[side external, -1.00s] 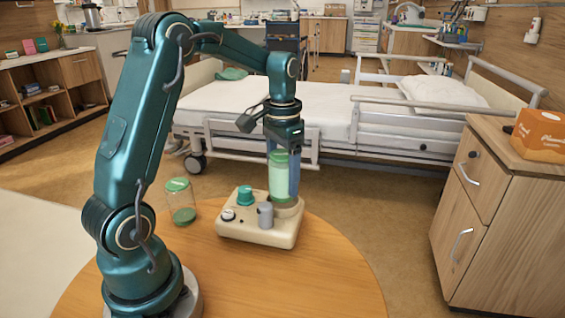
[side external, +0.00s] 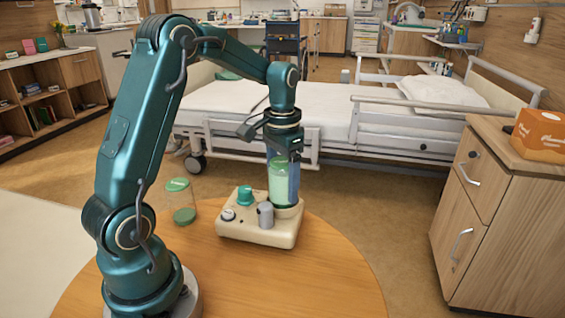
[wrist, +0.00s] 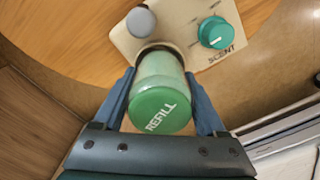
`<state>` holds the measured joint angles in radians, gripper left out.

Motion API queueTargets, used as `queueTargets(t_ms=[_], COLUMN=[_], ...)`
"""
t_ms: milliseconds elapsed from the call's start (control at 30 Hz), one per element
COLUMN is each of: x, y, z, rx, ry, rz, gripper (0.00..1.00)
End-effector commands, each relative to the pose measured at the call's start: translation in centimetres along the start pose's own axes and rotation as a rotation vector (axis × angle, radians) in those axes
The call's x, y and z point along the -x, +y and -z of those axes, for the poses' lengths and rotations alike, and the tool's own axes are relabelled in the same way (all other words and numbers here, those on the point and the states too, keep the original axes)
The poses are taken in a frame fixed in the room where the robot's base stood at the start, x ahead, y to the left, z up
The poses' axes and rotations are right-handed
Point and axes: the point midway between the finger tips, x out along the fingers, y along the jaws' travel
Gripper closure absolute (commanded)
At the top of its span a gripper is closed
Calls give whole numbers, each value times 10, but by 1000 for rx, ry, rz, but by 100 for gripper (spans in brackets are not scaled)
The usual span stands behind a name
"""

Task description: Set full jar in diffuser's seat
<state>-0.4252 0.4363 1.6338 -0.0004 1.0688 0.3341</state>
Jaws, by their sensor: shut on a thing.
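The full jar (side external: 278,181) holds pale green contents and is upright between the blue fingers of my gripper (side external: 284,188). In the wrist view its green lid (wrist: 160,112) reads REFILL, and my gripper (wrist: 160,76) has one finger on each side. The cream diffuser (side external: 255,236) rests on the table. The jar's lower end is at the round seat (side external: 288,212) at the diffuser's right end; I cannot tell whether it is fully down. Another jar (side external: 180,200) with a green lid, mostly clear with green at its bottom, stands left of the diffuser.
A green knob (side external: 244,195) labelled SCENT and a grey post (side external: 265,215) rise from the diffuser close to the seat. The round wooden table (side external: 330,275) is clear at the front right. A bed and a wooden cabinet (side external: 490,210) stand beyond.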

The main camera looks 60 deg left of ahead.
Motion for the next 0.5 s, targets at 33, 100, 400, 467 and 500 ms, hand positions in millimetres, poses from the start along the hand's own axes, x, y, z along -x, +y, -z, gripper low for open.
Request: queueTargets(t_ms=[33, 100, 400, 467, 500], x=[0, 0, -3, -3, -4], y=[0, 0, 0, 0, 0], z=[0, 0, 0, 0, 0], rx=[0, 0, 0, 0, 0], ry=[1, 1, 0, 0, 0], rz=[0, 0, 0, 0, 0], gripper=[100, 100, 100, 100, 100])
